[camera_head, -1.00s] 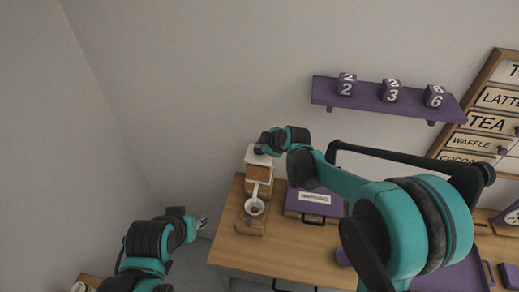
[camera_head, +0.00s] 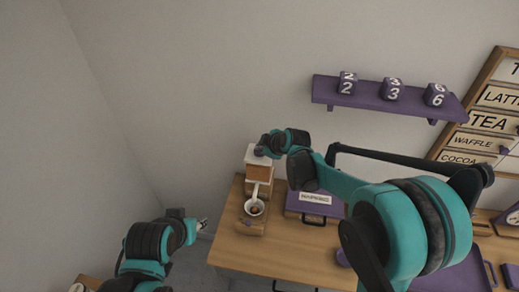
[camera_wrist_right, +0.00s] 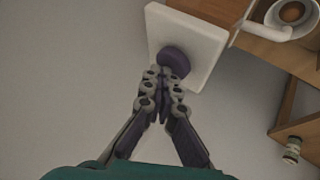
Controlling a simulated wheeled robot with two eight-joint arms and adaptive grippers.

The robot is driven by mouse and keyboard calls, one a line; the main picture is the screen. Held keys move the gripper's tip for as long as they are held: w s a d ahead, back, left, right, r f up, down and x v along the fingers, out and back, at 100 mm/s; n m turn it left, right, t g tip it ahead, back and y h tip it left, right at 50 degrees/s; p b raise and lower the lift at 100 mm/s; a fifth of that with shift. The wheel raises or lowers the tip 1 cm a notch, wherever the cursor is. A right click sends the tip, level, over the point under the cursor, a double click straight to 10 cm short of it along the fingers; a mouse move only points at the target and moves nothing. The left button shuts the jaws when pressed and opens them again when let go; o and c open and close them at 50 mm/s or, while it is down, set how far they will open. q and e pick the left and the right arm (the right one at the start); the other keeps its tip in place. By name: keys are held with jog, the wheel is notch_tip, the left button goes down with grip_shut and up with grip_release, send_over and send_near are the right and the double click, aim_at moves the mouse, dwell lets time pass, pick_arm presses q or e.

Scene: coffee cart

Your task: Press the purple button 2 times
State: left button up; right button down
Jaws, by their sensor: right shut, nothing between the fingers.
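The purple button (camera_wrist_right: 173,61) sits on the white top (camera_wrist_right: 205,45) of the coffee machine in the right wrist view. In the head view the coffee machine (camera_head: 259,172) stands at the left end of the wooden table. My right gripper (camera_wrist_right: 165,85) is shut and empty, with its fingertips right at the button's edge; I cannot tell whether they press it. In the head view my right gripper (camera_head: 262,151) is at the machine's top and partly covers the button. My left gripper (camera_head: 203,224) is low at the left, away from the table; its opening is too small to tell.
A white cup (camera_head: 254,207) with dark contents stands at the machine's base. A purple box (camera_head: 315,205) with a label stands to its right. A purple shelf (camera_head: 388,99) with number cubes hangs on the wall. A menu board (camera_head: 480,115) is at the right.

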dwell(0.4)
jog(key=shift+r+p, duration=0.8)
jog(key=shift+r, duration=0.35)
notch_tip(320, 180, up, 5)
jog(key=p, duration=0.3)
dwell(0.6)
jog(key=s+d+f+m+h+b, duration=0.1)
jog(key=s+d+f+m+b, duration=0.4)
jog(key=s, duration=0.5)
jog(key=s+d+f+m+h+b, duration=0.2)
jog(key=s+d+f+m+b, duration=0.3)
jog(key=s, duration=0.5)
jog(key=s+d+f+m+h+b, duration=0.1)
jog(key=s+d+f+m+b, duration=0.4)
jog(key=s, duration=0.6)
notch_tip(320, 180, down, 3)
jog(key=d+b, duration=0.2)
jog(key=b, duration=0.1)
jog(key=shift+d+r+g+h, duration=0.15)
jog(key=shift+d+g+h, duration=0.15)
jog(key=shift+g, duration=0.1)
